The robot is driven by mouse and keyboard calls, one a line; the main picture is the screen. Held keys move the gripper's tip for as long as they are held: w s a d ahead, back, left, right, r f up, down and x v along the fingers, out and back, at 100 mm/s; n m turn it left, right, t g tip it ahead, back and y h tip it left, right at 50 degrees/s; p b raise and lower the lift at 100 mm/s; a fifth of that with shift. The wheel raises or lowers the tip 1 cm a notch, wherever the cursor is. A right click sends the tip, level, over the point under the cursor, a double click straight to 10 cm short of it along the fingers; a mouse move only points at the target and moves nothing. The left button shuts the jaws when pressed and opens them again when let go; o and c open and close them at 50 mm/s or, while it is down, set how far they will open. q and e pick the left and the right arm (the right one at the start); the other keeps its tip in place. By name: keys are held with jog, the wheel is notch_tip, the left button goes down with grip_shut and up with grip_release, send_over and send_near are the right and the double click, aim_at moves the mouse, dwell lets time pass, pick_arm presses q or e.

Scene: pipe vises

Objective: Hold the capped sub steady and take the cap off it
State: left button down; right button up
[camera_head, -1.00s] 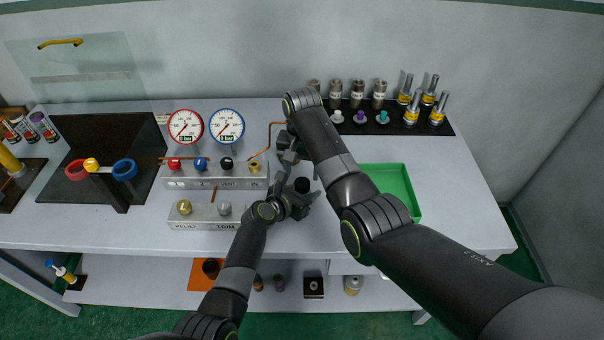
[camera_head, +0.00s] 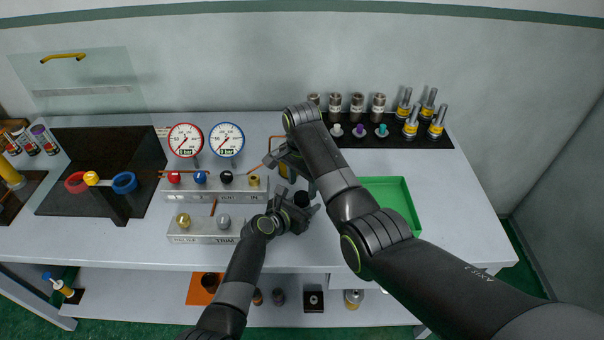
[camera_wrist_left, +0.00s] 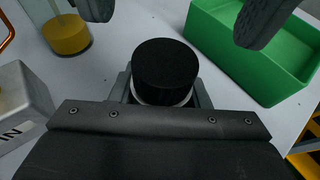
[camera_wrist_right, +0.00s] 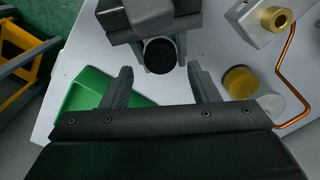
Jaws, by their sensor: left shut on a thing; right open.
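The capped sub shows as a black round cap (camera_wrist_left: 165,65) over a narrow silver rim (camera_wrist_left: 164,97) in the left wrist view. It stands upright on the table. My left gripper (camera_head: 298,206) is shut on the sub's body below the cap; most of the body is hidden. The cap also shows in the right wrist view (camera_wrist_right: 160,55), beyond my right fingertips. My right gripper (camera_wrist_right: 160,82) is open and empty, with its fingers spread wide. In the head view my right gripper (camera_head: 285,158) is just behind the cap, partly hidden by its arm.
A green tray (camera_head: 410,212) lies to the right. A clear-sided cylinder with a yellow part (camera_wrist_right: 240,82) stands close to the sub. The gauge block (camera_head: 215,190) and copper pipe (camera_wrist_right: 287,75) are to the left. Several fittings stand on a black mat (camera_head: 400,141) at the back right.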

aim_at(301, 196)
jog(key=shift+f, duration=2.25)
jog(key=c, duration=1)
jog(key=n, duration=0.6)
jog(key=shift+n, duration=0.4)
jog(key=o, duration=1.1)
jog(key=shift+a, duration=0.1)
jog(key=shift+r, duration=0.1)
